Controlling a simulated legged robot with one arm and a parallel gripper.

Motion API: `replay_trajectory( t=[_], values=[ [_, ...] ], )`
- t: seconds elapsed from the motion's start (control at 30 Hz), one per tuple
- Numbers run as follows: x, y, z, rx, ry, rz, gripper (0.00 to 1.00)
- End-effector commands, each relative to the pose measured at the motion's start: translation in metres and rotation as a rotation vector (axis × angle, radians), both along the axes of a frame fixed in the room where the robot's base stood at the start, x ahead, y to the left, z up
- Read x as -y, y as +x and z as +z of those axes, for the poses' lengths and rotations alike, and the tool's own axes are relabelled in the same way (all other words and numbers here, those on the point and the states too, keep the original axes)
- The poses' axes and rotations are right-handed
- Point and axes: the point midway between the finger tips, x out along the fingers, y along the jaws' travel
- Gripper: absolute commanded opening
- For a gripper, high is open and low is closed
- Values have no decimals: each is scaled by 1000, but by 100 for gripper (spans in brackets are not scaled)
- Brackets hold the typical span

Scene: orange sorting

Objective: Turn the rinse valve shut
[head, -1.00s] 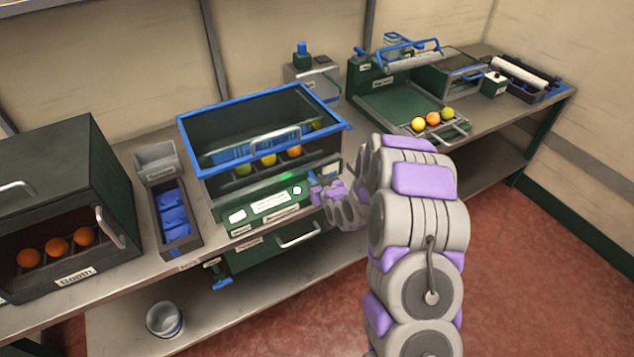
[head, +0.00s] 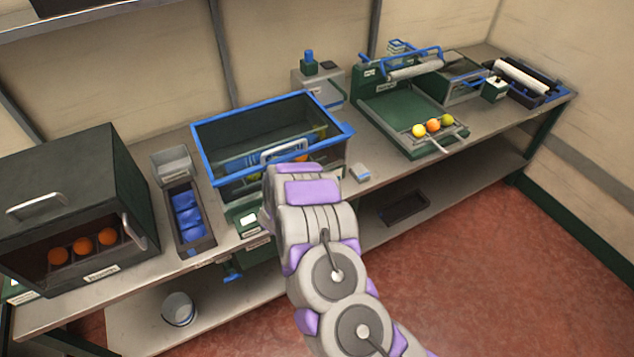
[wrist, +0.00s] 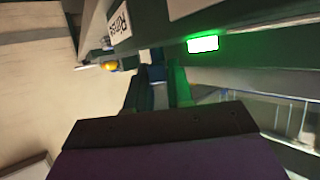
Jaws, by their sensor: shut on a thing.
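In the wrist view, my gripper (wrist: 160,100) is shut on a blue handle, which I take to be the rinse valve (wrist: 152,73), just beyond the dark finger block. A white "Rinse" label (wrist: 120,22) is nearby, and a lit green lamp (wrist: 203,43) glows to its right. The handle's exact angle is hard to tell. In the head view, my arm covers the gripper, the valve and most of the front panel of the blue-rimmed wash tank (head: 200,150).
A dark cabinet (head: 70,180) with oranges stands at left, beside a tray of blue things (head: 187,215). A blue lever (head: 232,275) hangs below the bench edge. A bucket (head: 179,308) is on the lower shelf. Fruit lies on a green tray (head: 405,115) at right.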

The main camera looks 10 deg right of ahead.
Motion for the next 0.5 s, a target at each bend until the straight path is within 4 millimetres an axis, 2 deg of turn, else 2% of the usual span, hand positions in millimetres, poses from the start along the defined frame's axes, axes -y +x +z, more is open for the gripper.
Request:
replay_trajectory(
  t=[0.5],
  values=[
    [-5,5,2,4,1,-139,0]
  ],
)
